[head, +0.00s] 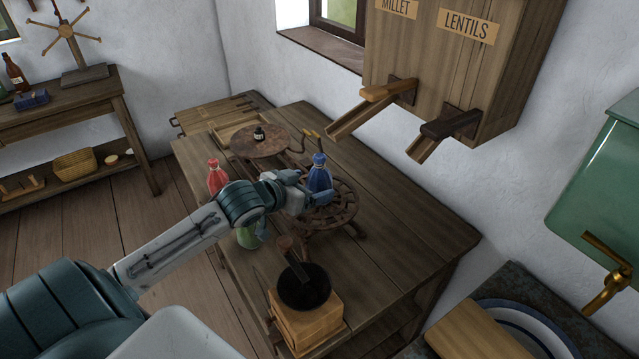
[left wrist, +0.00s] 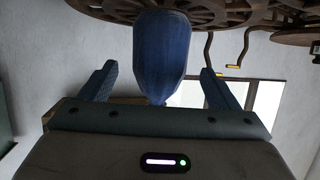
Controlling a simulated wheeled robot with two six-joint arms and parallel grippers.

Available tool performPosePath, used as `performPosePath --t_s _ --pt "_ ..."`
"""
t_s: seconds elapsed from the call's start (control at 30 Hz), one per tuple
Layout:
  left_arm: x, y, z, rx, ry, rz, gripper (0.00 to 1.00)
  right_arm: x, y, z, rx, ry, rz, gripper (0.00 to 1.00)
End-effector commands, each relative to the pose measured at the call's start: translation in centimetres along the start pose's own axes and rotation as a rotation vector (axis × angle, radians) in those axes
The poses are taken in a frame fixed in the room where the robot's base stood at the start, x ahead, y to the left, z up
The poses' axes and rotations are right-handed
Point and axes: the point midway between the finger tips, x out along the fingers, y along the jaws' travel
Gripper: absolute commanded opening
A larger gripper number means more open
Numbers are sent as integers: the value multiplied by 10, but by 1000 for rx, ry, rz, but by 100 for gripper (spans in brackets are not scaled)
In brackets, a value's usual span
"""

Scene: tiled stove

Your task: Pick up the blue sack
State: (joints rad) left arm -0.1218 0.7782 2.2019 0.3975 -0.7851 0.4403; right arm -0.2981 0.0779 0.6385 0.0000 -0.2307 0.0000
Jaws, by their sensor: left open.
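The blue sack (head: 320,174), tied at the neck, stands upright on a dark spoked wheel-like stand (head: 343,215) on the wooden table. My left gripper (head: 319,192) is at the sack, its arm coming in from the left and hiding part of the stand. In the left wrist view, which looks upside down, the blue sack (left wrist: 161,60) is between the two spread fingers of my left gripper (left wrist: 158,82). A gap shows on each side, so the jaws are open and not closed on it. My right gripper is not in view.
A red sack (head: 217,176) and a partly hidden green sack (head: 249,238) are by my left arm. A round board (head: 259,140) holds a small dark bottle. A grinder-like wooden box (head: 306,318) stands at the front. The table's right side (head: 420,225) is clear, below the chutes (head: 372,108).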

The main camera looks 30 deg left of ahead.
Motion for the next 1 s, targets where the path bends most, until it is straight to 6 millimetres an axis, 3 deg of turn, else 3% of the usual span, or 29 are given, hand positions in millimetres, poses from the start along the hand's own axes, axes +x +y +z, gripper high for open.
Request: performPosePath --t_s 0.3,0.67,0.93,1.0 --pt "34 0 -2 -5 2 0 83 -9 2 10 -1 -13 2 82" --pt "42 0 0 1 1 0 83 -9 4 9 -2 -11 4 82" --pt "42 0 0 0 1 0 34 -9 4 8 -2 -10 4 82" --pt "42 0 -1 1 2 0 27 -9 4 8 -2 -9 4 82"
